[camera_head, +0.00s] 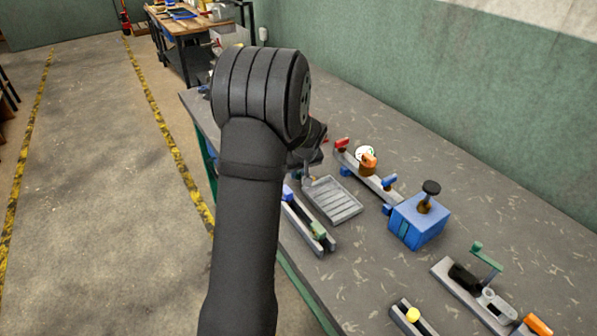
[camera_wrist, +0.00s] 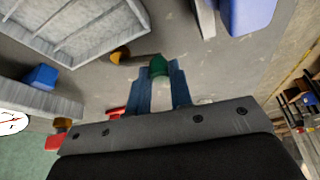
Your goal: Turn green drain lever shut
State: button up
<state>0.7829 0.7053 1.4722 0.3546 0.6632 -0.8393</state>
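In the wrist view the green drain lever (camera_wrist: 158,66) sits between the tips of my gripper's two blue fingers (camera_wrist: 160,80). It fills the narrow gap, and the fingers appear to press on both its sides. A brown-orange fitting (camera_wrist: 120,56) lies just left of the lever, next to the grey ribbed tray (camera_wrist: 70,28). In the head view my arm hides the fingertips and this lever. The tray (camera_head: 332,200) shows there just right of my arm.
A rail with a green block (camera_head: 318,230) lies in front of the tray. A blue box with a black knob (camera_head: 418,220) stands to the right. A fixture with another green handle (camera_head: 487,256) is at lower right. A rail with red and blue parts (camera_head: 365,175) lies behind the tray.

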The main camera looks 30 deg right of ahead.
grip_shut()
jog(key=shift+w+m, duration=0.15)
jog(key=shift+m, duration=0.15)
jog(key=m, duration=0.1)
jog(key=w+m+h, duration=0.1)
jog(key=shift+d+m+g, duration=0.15)
jog(key=shift+m+g, duration=0.15)
jog(key=m, duration=0.2)
jog(key=w+d+m+g+h, duration=0.1)
jog(key=m, duration=0.1)
jog(key=shift+w+h, duration=0.15)
jog(key=shift+h, duration=0.15)
jog(key=m, duration=0.1)
jog(key=d+m+g, duration=0.1)
jog(key=m, duration=0.1)
jog(key=shift+w+d+m+h, duration=0.15)
jog(key=shift+w+m+h, duration=0.15)
jog(key=shift+w+h, duration=0.1)
jog(key=shift+d+m+g, duration=0.3)
jog(key=shift+m, duration=0.45)
jog(key=shift+d+m+g, duration=0.25)
jog(key=shift+m+g, duration=0.05)
jog(key=shift+m, duration=0.45)
jog(key=shift+d, duration=0.1)
jog(key=o, duration=0.8)
grip_release()
